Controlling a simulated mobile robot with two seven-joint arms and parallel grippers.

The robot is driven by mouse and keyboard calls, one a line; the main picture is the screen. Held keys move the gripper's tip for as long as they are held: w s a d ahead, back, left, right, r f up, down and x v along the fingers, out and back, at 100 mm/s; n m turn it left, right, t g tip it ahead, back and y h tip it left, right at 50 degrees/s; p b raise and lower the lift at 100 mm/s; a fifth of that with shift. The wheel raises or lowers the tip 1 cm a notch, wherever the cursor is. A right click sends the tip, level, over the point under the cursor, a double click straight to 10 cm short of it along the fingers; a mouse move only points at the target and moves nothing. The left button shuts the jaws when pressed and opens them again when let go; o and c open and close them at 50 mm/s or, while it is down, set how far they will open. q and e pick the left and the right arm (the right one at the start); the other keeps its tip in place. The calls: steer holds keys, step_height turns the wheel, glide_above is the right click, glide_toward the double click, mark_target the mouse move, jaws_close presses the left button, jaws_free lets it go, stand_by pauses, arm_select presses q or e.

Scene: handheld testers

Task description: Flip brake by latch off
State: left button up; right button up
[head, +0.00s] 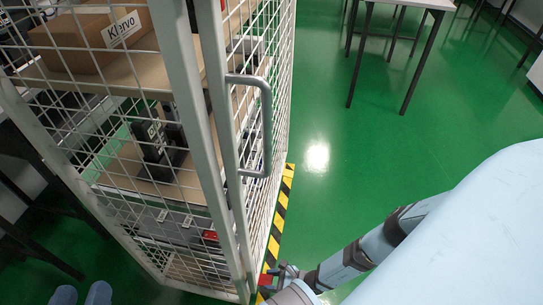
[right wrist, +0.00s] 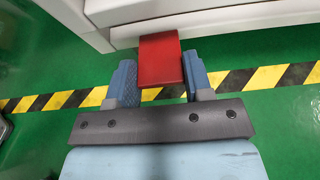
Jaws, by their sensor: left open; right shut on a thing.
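The brake's red latch (head: 265,280) sits low at the near bottom corner of the white mesh cage trolley (head: 240,215). In the right wrist view the red latch (right wrist: 160,58) juts out from a pale base edge between the blue fingers. My right gripper (right wrist: 161,82) is shut on it, one finger along each side. In the head view my right gripper (head: 277,277) is at the cage's foot, partly hidden by my arm. My left gripper (head: 81,294) shows only its two blue fingertips at the bottom left, apart and empty.
The cage has a grey handle (head: 266,125) and shelves with a cardboard box (head: 95,40) and dark devices (head: 158,145). Yellow-black floor tape (head: 281,215) runs along its right side. Green floor (head: 370,145) is open to the right, with a table (head: 420,3) behind.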

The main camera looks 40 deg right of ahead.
steer(key=o, duration=0.9)
arm_select(q)
steer(key=shift+n+t, duration=0.5)
steer(key=shift+t, duration=0.4)
step_height(320, 180, up, 5)
steer(key=p, duration=0.4)
steer(key=shift+s+f, duration=0.1)
steer(key=shift+s, duration=0.05)
arm_select(e)
steer(key=v, duration=1.3)
steer(key=shift+s+d+r, duration=0.15)
steer(key=shift+s, duration=0.2)
